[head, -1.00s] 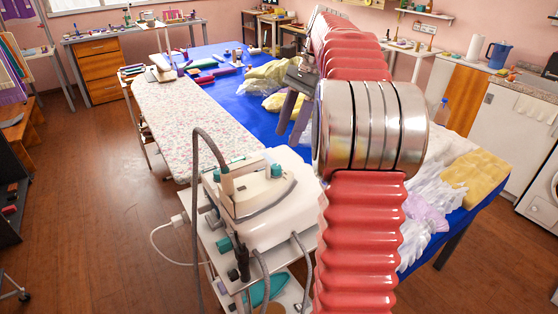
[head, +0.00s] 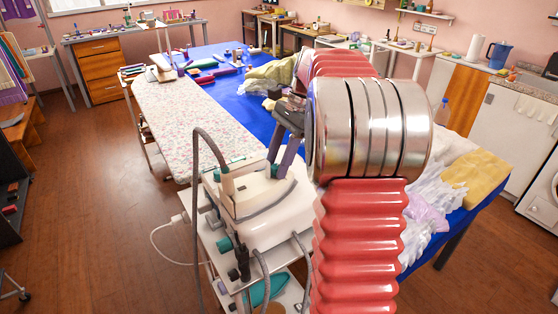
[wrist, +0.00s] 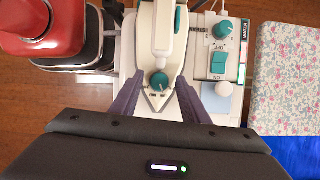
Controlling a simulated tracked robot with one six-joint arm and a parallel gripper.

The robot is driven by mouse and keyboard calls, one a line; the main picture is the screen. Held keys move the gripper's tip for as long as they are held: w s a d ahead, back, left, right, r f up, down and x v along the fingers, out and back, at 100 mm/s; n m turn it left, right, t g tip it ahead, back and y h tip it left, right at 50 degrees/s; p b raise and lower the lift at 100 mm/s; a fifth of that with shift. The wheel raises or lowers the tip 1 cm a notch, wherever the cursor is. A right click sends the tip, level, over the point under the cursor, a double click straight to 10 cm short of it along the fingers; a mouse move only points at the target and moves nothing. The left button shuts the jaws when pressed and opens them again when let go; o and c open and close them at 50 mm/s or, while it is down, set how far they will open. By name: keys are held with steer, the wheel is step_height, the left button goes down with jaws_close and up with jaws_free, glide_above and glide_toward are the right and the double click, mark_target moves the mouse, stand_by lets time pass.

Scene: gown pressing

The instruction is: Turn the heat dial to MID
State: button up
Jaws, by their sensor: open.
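The white iron (head: 262,190) rests on the white steam station (head: 280,222). My gripper (wrist: 159,84) is open, with one dark finger on each side of this dial; contact cannot be told. In the head view my gripper (head: 281,166) points down at the iron. A second teal dial (wrist: 224,30) and a teal ON/OFF switch (wrist: 218,62) are on a panel to the right. I cannot read a MID mark on either dial.
The flowered ironing board (head: 185,110) lies beyond the station, beside the blue table (head: 232,125). A grey hose (head: 197,200) rises at the station's left. Pale garments (head: 430,200) lie on the table at right. Wooden floor is open at left.

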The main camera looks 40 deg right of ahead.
steer(key=shift+c, duration=0.6)
jaws_close()
stand_by(0.8)
steer(key=shift+o, duration=0.6)
jaws_free()
steer(key=v, duration=1.4)
steer(key=shift+f, duration=0.1)
